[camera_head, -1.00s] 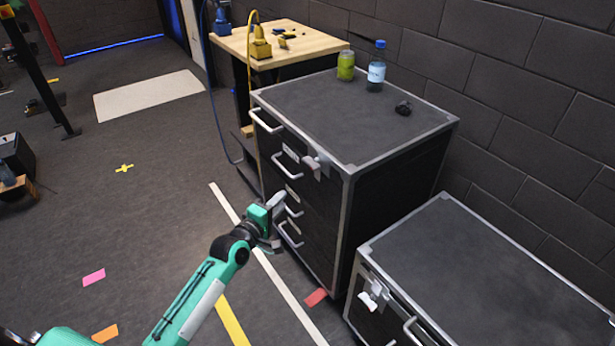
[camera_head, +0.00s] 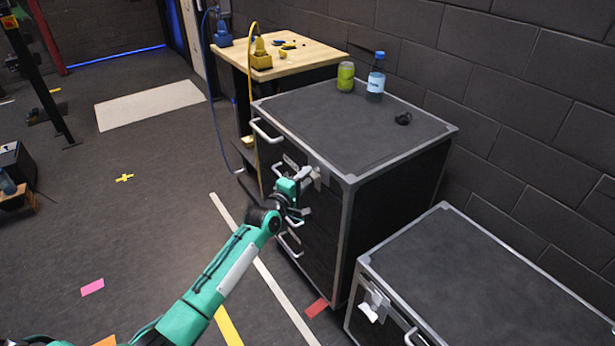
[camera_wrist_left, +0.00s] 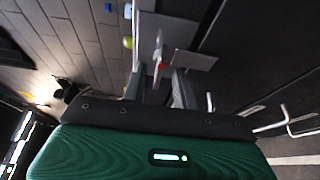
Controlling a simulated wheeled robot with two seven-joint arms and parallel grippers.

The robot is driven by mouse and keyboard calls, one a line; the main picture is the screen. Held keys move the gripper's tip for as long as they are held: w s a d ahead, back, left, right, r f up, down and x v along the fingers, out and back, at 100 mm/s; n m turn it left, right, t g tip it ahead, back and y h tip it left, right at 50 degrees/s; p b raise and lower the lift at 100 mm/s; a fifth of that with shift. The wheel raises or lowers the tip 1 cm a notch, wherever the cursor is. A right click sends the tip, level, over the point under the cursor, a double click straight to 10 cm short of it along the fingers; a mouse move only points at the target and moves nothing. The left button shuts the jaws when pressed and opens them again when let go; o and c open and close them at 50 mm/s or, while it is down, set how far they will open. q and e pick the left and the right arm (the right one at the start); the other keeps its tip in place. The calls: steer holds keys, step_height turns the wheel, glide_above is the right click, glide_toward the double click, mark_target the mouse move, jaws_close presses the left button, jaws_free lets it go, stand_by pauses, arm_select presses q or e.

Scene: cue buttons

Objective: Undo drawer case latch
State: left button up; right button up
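The drawer case (camera_head: 355,120) is a tall black case with metal edges and several white drawer handles on its front. Its grey latch (camera_head: 319,174) sits near the front's upper right corner, partly hidden by my left gripper (camera_head: 304,178). In the left wrist view, the latch plate (camera_wrist_left: 190,59) and a lever with a small red spot lie ahead. My left gripper also shows there (camera_wrist_left: 160,88), its two grey fingers apart with the lever seen between or just beyond them. I cannot tell whether they touch it. My right gripper is not in view.
A lower black case (camera_head: 490,270) with its own latch and white tag (camera_head: 370,311) stands at the right. A green can (camera_head: 345,77), a bottle (camera_head: 376,78) and a small black object (camera_head: 403,118) stand on the drawer case. A wooden table (camera_head: 290,55) is behind.

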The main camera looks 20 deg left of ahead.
arm_select(q)
steer(key=shift+w+d, duration=0.2)
steer(key=shift+w, duration=0.5)
jaws_close()
